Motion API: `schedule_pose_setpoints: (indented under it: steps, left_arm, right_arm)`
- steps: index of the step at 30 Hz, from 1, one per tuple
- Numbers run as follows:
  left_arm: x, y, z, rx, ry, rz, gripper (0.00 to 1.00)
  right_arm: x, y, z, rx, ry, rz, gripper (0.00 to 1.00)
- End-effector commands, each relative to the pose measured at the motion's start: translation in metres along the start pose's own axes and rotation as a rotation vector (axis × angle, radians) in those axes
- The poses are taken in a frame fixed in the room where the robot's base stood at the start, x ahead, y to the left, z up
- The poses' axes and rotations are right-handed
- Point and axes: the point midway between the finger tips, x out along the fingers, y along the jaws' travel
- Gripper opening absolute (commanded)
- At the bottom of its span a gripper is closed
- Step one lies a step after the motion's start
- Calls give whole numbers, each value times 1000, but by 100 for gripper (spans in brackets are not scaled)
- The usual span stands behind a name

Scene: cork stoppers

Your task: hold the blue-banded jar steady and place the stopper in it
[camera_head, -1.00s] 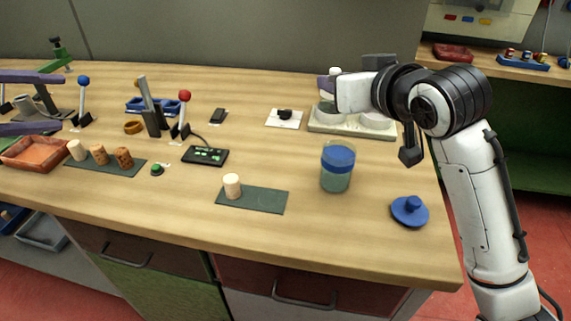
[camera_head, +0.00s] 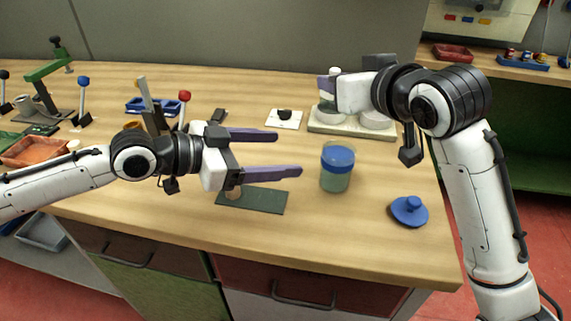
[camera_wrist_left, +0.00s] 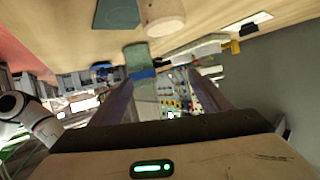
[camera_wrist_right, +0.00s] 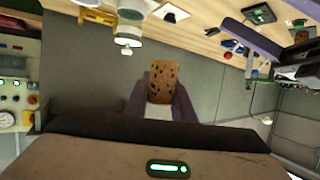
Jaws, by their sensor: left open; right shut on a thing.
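The blue-banded jar (camera_head: 337,172) stands upright near the right front of the bench, with greenish contents below its band. It also shows in the left wrist view (camera_wrist_left: 138,57), inverted, between the fingers. My left gripper (camera_head: 288,152) is open and empty, left of the jar, its fingers pointing toward it and apart from it. My right gripper (camera_wrist_right: 161,100) is shut on a brown speckled cork stopper (camera_wrist_right: 162,82). In the head view that gripper is behind the jar, above the pale tray, and its cork cannot be made out.
A blue knobbed disc (camera_head: 409,211) lies right of the jar. A pale tray (camera_head: 350,131) with white round items stands behind it. A white card (camera_head: 284,118) with a black item lies further left. An orange tray (camera_head: 37,151) is at far left. Bench around the jar's front is clear.

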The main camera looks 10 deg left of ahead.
Motion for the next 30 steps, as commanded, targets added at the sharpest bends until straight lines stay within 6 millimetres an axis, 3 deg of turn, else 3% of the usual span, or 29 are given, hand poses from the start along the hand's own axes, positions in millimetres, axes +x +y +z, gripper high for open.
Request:
schedule_pose_setpoints:
  steps: [3, 6, 11, 24, 30]
  left_arm:
    - [6, 27, 0, -39, -20, 69, 71]
    - [10, 37, 0, -53, -29, 95, 71]
    - [26, 40, 0, -56, -29, 101, 71]
    - [105, 47, 2, -55, -29, 98, 71]
    - [124, 48, 4, -56, -30, 97, 71]
  right_arm:
    - [0, 0, 0, 0, 0, 0, 2]
    - [0, 0, 0, 0, 0, 0, 2]
    - [0, 0, 0, 0, 0, 0, 2]
    - [0, 0, 0, 0, 0, 0, 2]
    - [0, 0, 0, 0, 0, 0, 2]
